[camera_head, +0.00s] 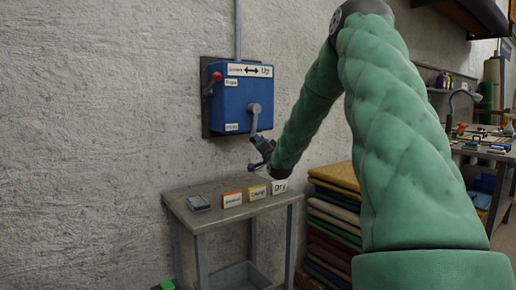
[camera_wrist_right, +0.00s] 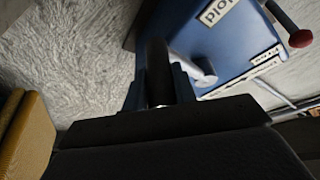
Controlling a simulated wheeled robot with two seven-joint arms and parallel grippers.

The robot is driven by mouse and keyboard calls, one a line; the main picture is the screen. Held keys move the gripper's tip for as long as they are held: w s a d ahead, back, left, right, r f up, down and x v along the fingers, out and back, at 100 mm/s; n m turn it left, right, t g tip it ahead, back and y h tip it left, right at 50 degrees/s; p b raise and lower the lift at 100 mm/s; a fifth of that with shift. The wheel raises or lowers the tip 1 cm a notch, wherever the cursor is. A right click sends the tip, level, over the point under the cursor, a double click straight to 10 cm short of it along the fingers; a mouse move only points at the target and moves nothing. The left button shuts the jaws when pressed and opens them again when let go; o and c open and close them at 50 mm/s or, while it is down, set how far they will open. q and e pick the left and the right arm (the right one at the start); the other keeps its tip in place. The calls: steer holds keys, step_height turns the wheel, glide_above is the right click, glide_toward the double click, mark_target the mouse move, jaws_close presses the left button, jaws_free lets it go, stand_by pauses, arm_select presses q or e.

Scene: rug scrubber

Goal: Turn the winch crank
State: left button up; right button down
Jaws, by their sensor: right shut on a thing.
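The blue winch box (camera_head: 240,98) hangs on the concrete wall, with a sign above it showing a two-way arrow and "Up". Its grey crank (camera_head: 254,112) is on the front right of the box and hangs downward. My right gripper (camera_head: 261,146) is at the crank's lower end, below the box. In the right wrist view, the dark crank handle (camera_wrist_right: 157,72) sits between the fingers of my right gripper (camera_wrist_right: 160,92), which is shut on it. The grip end is partly hidden by the gripper. My left gripper is not in view.
A red-knobbed lever (camera_head: 216,78) is on the box's left side. Below stands a small table (camera_head: 200,216) with a grey block (camera_head: 199,203) and label cards (camera_head: 232,200). Folded rugs (camera_head: 335,177) are stacked to the right. A workbench (camera_head: 480,150) stands farther right.

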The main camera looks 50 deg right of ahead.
steer(key=shift+s+d+f+n+y+b, duration=0.1)
steer(key=shift+d+n+y+b, duration=0.05)
steer(key=shift+d+n+b, duration=0.25)
steer(key=shift+s+d+f+n+y+b, duration=0.1)
steer(key=shift+d+n+y+b, duration=0.05)
steer(key=shift+d+n+b, duration=0.2)
steer(key=c, duration=1.6)
jaws_free()
steer(key=o, duration=0.5)
steer(key=shift+s+r, duration=0.15)
steer(key=shift+s, duration=0.1)
steer(key=shift+w, duration=0.15)
steer(key=shift+f+p+v, duration=0.15)
steer(key=shift+p+v, duration=0.05)
steer(key=shift+v, duration=1.75)
steer(key=shift+f+p+v, duration=0.1)
steer(key=shift+p+v, duration=0.1)
steer(key=shift+v, duration=1.8)
